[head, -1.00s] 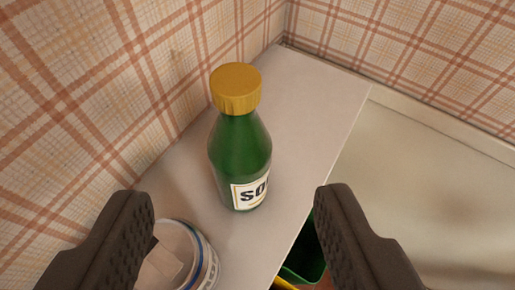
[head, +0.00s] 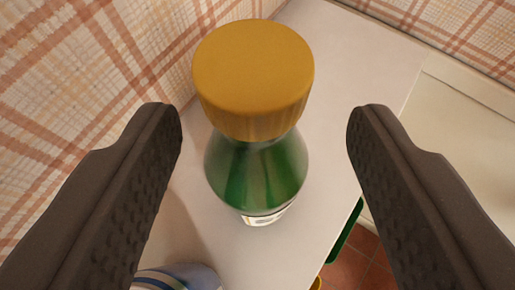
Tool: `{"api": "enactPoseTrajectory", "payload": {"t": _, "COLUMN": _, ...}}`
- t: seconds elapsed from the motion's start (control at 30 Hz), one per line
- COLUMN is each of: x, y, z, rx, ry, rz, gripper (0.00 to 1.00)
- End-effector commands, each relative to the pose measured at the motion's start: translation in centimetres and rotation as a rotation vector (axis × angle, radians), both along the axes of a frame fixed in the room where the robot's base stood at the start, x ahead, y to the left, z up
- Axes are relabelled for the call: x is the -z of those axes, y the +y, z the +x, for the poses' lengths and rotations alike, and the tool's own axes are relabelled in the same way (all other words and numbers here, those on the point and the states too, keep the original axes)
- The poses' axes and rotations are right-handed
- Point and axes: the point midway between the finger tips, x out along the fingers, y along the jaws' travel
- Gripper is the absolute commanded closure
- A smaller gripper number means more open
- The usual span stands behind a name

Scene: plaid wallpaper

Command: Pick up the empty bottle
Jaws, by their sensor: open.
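A green bottle (head: 256,172) with a large yellow cap (head: 253,75) stands upright on a pale counter. Only a sliver of its white label shows low down. My gripper (head: 265,128) is open, with one dark finger on each side of the bottle in the picture. There are visible gaps between the fingers and the bottle. The cap is large and close to the camera. I cannot tell whether the bottle is empty.
The pale counter (head: 355,60) runs along the plaid wall (head: 75,70), which is close on the left. A white and blue container (head: 180,278) stands near the bottom edge. A green object (head: 345,230) shows below the counter's right edge, above a reddish tiled floor (head: 362,265).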

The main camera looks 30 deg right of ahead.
Motion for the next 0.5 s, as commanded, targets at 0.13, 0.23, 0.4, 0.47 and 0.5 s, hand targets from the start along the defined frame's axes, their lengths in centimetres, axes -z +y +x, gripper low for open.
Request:
{"api": "enactPoseTrajectory", "payload": {"t": 0.13, "x": 0.5, "y": -0.6, "z": 1.1, "rx": 0.000, "ry": 0.001, "rz": 0.000, "gripper": 0.46}}
{"api": "enactPoseTrajectory", "payload": {"t": 0.23, "x": 0.8, "y": -1.1, "z": 2.0, "rx": -0.001, "ry": 0.000, "rz": 0.000, "gripper": 0.46}}
{"api": "enactPoseTrajectory", "payload": {"t": 0.4, "x": 1.5, "y": -1.8, "z": 3.3, "rx": -0.002, "ry": 0.000, "rz": 0.000, "gripper": 0.46}}
{"api": "enactPoseTrajectory", "payload": {"t": 0.47, "x": 1.9, "y": -2.0, "z": 3.5, "rx": -0.001, "ry": 0.001, "rz": 0.002, "gripper": 0.46}}
{"api": "enactPoseTrajectory", "payload": {"t": 0.5, "x": 2.0, "y": -2.2, "z": 3.7, "rx": 0.000, "ry": 0.002, "rz": 0.000, "gripper": 0.46}}
